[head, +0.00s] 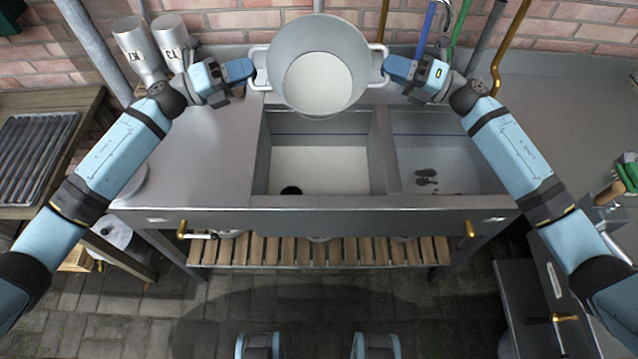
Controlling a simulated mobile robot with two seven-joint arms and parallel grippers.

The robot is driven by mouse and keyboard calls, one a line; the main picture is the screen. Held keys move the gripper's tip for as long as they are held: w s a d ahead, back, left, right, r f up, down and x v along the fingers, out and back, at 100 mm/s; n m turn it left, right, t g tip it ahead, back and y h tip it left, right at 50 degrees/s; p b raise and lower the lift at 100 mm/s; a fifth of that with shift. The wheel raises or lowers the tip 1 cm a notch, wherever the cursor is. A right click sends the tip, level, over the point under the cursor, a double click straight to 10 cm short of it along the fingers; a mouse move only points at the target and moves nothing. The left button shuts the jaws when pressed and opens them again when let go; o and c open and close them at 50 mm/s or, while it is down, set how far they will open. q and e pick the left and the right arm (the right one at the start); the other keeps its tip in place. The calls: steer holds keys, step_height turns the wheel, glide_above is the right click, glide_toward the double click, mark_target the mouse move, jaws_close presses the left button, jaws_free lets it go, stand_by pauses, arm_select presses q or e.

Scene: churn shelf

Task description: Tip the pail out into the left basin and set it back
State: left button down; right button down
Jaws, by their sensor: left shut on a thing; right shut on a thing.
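A grey pail (318,37) with two side handles is held up above the back of the left basin (262,160). Its mouth is tilted toward me, and a pale white surface (318,84) shows inside it. My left gripper (252,70) is shut on the pail's left handle. My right gripper (386,70) is shut on its right handle. The left basin has a whitish floor with a dark round drain at its front left. I cannot tell whether liquid is leaving the pail.
The right basin (440,155) holds a few small dark shapes. A tap (444,15) and coloured pipes rise behind the right basin. The steel counter (205,150) left of the basins is mostly clear.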

arm_select(q)
steer(key=shift+m+g+h, duration=0.4)
steer(key=shift+m+h, duration=0.1)
steer(key=shift+m, duration=1)
arm_select(e)
steer(key=shift+n+g+y, duration=0.3)
steer(key=shift+n+y, duration=0.1)
steer(key=shift+n, duration=1.2)
arm_select(q)
steer(key=shift+r, duration=0.1)
steer(key=shift+m+g+h, duration=0.4)
steer(key=shift+m+g, duration=0.1)
steer(key=shift+m, duration=1.3)
arm_select(e)
steer(key=shift+n+g+y, duration=0.5)
steer(key=shift+n+g, duration=0.3)
steer(key=shift+n, duration=1)
arm_select(q)
steer(key=shift+m+g+h, duration=0.3)
steer(key=shift+m+g, duration=0.4)
steer(key=shift+m, duration=1.2)
arm_select(e)
steer(key=shift+n+g+y, duration=0.5)
steer(key=shift+n+g, duration=0.4)
steer(key=shift+n, duration=1.1)
